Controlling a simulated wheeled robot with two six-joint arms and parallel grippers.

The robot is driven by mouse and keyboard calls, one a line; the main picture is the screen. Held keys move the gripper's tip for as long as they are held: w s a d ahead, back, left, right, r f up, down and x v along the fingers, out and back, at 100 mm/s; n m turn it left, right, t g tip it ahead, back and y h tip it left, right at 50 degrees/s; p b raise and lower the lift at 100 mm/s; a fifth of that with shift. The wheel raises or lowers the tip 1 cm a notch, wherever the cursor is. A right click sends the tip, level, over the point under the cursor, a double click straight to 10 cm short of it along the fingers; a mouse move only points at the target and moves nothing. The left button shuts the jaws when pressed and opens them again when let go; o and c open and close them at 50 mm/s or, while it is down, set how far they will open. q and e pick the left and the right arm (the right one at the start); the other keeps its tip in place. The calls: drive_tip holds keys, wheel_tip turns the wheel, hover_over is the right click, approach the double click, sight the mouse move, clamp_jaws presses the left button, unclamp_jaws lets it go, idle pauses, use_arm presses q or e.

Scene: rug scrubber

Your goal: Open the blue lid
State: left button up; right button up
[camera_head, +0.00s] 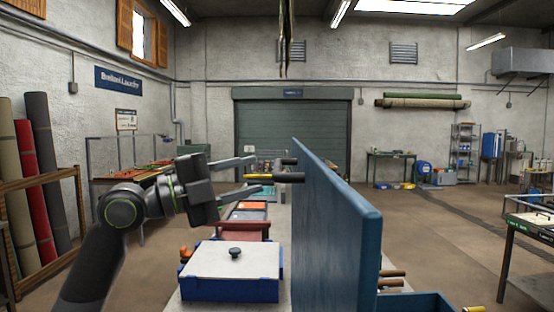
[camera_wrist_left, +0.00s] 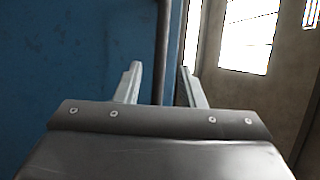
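The blue lid (camera_head: 335,235) stands upright like a tall panel in the middle of the head view, seen nearly edge-on. Two dark handle posts (camera_head: 290,177) stick out from its left side near the far end. My left gripper (camera_head: 263,171) is left of the lid with its fingers apart, their tips close to these posts. In the left wrist view the blue surface (camera_wrist_left: 75,50) fills the left side. A dark vertical bar (camera_wrist_left: 163,50) shows in the gap between the open fingers (camera_wrist_left: 160,72); I cannot tell whether they touch it. My right gripper is not in view.
A blue box with a white top and black knob (camera_head: 231,262) stands left of the lid, below my left arm. A blue bin (camera_head: 418,303) and brown rods (camera_head: 392,274) are right of the lid. A dark table (camera_head: 530,228) is at far right. Open floor (camera_head: 440,235) lies between.

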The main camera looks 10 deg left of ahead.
sight(278, 163)
use_arm(q)
drive_tip(key=shift+p+x, duration=1.1)
drive_tip(key=shift+x, duration=2.1)
clamp_jaws()
